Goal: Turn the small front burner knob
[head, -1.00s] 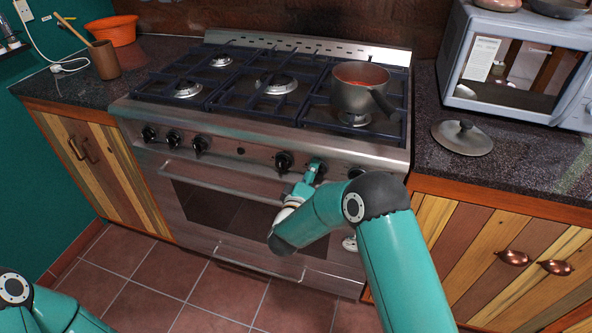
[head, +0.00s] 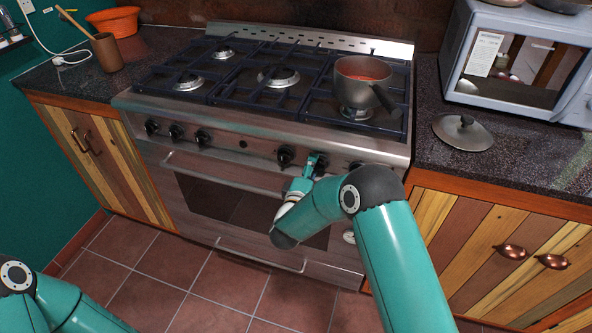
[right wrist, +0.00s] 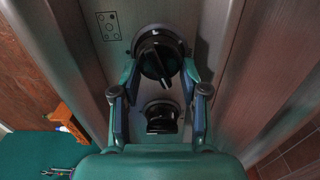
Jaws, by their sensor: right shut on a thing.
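A row of black knobs runs along the stove's front panel. My right gripper (head: 314,165) is at the burner knob (head: 322,161) right of the panel's middle and partly hides it. In the right wrist view, the fingers (right wrist: 160,75) are shut on this black knob (right wrist: 158,52), one on each side. Its grip bar looks tilted. A second knob (right wrist: 162,117) shows lower, between the fingers and the palm. My left arm shows at the lower left, but its gripper is out of view.
A pot (head: 362,82) stands on the right burner. The oven handle (head: 222,172) runs below the knobs. A lid (head: 463,132) lies on the right counter near the microwave (head: 515,65). A neighbouring knob (head: 285,156) is close on the left.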

